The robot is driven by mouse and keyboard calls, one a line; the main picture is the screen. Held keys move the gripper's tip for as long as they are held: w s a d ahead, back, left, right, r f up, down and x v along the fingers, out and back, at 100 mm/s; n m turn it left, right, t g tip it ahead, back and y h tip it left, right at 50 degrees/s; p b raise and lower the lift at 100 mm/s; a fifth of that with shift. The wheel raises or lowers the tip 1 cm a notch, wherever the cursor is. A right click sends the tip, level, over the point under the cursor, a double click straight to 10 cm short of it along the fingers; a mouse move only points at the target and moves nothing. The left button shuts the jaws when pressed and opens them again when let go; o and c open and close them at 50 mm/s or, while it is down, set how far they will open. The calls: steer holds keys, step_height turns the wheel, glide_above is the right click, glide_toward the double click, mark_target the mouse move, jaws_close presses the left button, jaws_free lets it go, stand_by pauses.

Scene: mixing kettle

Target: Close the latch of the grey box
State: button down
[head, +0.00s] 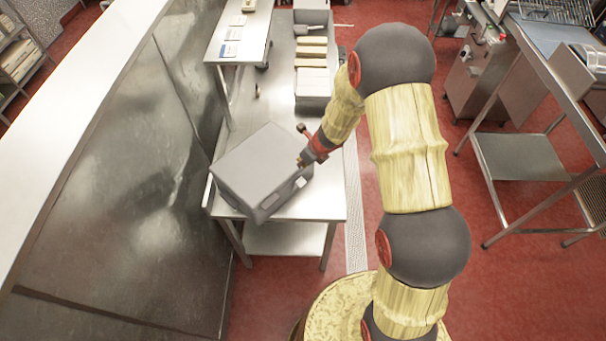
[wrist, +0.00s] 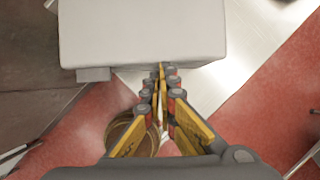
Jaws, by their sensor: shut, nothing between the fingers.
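The grey box (head: 258,165) sits with its lid down on the steel table, turned at an angle, one corner at the table's front edge. It also fills the top of the wrist view (wrist: 140,30). A small light latch piece (head: 301,182) shows on its right-hand side in the head view. In the wrist view a grey tab (wrist: 93,74) sticks out below the box's near edge. I cannot tell whether either is fastened. My gripper (head: 303,160) is shut and empty at the box's right side. In the wrist view its fingertips (wrist: 163,70) meet at the near edge and hide part of it; contact is unclear.
The steel table (head: 325,205) has bare room right of the box. Containers with tan blocks (head: 312,60) stand farther back. A raised steel shelf (head: 240,45) is at the back left. A steel-clad wall (head: 130,180) runs along the left.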

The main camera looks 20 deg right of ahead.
mark_target(299, 185)
steer(key=s+d+f+t+b, duration=0.25)
steer(key=d+b, duration=0.55)
steer(key=b, duration=0.6)
steer(key=s+a+f+g+b, duration=0.2)
steer(key=s+f+b, duration=0.15)
steer(key=s, duration=0.55)
steer(key=w+a+f+b, duration=0.2)
steer(key=w+a+f, duration=0.2)
steer(key=w+f, duration=0.3)
steer(key=shift+w+f, duration=0.3)
steer(key=shift+f, duration=0.15)
steer(key=shift+r, duration=0.1)
